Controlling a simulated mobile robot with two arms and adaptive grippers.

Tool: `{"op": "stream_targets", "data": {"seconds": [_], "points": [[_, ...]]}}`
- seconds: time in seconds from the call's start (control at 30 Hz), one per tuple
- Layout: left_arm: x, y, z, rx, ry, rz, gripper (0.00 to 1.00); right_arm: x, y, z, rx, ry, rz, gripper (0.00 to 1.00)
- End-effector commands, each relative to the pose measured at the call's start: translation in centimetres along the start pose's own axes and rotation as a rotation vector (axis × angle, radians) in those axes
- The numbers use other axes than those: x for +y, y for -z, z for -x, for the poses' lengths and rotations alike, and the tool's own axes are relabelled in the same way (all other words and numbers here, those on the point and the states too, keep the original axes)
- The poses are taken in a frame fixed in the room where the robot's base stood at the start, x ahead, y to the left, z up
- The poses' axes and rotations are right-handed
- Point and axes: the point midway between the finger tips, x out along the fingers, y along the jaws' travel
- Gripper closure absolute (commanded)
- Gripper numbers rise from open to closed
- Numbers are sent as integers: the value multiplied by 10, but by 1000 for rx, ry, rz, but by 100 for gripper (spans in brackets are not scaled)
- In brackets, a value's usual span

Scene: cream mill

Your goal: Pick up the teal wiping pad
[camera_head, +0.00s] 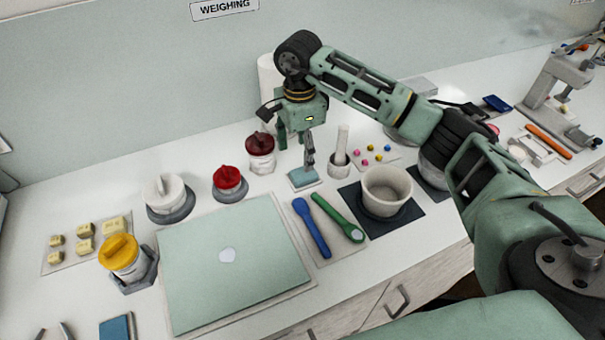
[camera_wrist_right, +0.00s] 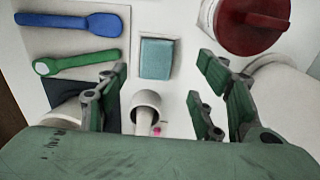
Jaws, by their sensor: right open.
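In the right wrist view the pad (camera_wrist_right: 156,58) shows whole, near the top middle. My right gripper (camera_head: 297,150) points down above and just behind the pad, open and empty. In the wrist view its fingers (camera_wrist_right: 160,82) stand wide apart on either side of the pad's line, with the pad slightly beyond the tips. My left gripper is not in view.
The dark red lidded jar (camera_head: 261,155) is close left. A blue spoon (camera_head: 312,229) and green spoon (camera_head: 338,217) lie in front. A white bowl (camera_head: 386,190) stands right, a large teal board (camera_head: 230,265) left.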

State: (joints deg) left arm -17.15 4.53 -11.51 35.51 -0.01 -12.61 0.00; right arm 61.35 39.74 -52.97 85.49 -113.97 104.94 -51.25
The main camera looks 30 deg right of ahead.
Motion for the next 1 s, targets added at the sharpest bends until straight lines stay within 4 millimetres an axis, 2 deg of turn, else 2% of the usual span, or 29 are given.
{"op": "stream_targets", "data": {"seconds": [0.33, 0.5, 0.77, 1.0], "points": [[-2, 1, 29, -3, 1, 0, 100, 7, -2, -40, -4, -4, 1, 39], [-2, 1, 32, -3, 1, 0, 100, 6, -2, -61, -4, -1, 0, 39], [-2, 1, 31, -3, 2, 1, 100, 5, -2, -64, -5, 1, 1, 39], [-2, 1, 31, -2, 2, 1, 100, 5, -2, -64, -5, 1, 1, 60]]}}
